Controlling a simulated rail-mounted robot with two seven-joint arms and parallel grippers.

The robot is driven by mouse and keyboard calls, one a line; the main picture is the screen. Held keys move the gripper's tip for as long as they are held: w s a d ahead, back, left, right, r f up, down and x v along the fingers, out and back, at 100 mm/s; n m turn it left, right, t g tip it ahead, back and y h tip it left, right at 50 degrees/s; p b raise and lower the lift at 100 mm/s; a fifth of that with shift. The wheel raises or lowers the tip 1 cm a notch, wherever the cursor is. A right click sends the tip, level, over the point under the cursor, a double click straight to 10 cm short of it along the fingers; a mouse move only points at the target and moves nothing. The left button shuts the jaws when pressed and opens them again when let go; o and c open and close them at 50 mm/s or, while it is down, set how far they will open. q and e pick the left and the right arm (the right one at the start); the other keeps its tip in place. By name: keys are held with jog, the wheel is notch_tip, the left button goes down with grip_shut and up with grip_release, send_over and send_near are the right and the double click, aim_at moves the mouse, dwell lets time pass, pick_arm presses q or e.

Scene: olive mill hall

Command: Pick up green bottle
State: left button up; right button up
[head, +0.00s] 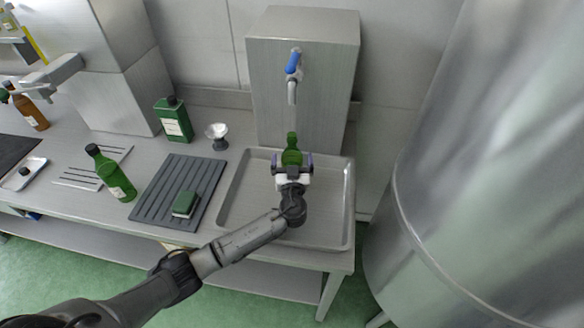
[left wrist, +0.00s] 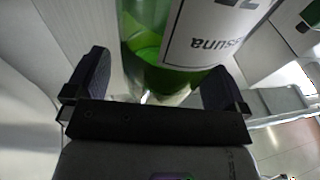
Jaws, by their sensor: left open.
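A green bottle (head: 292,152) stands upright in the metal tray under the tap. My left gripper (head: 292,163) is right at it, on its near side, and hides its lower part in the head view. In the left wrist view the bottle (left wrist: 170,60), with a white label, stands between the two open fingers of the gripper (left wrist: 155,90). I cannot tell whether a finger touches it. A second green bottle (head: 111,174) with a pale label stands on the counter at the left. My right gripper does not show.
The metal tray (head: 235,205) lies below a steel tank (head: 300,85) with a blue-handled tap (head: 292,65). A dark ribbed mat (head: 160,190) bears a green sponge (head: 185,204). A large steel vat (head: 480,180) bounds the right.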

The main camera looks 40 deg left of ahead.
pick_arm(q)
jog(key=shift+w+a, duration=0.3)
jog(key=shift+w, duration=0.05)
jog(key=shift+c, duration=0.2)
jog(key=c, duration=0.9)
jog(key=shift+r, duration=0.1)
jog(key=c, duration=0.6)
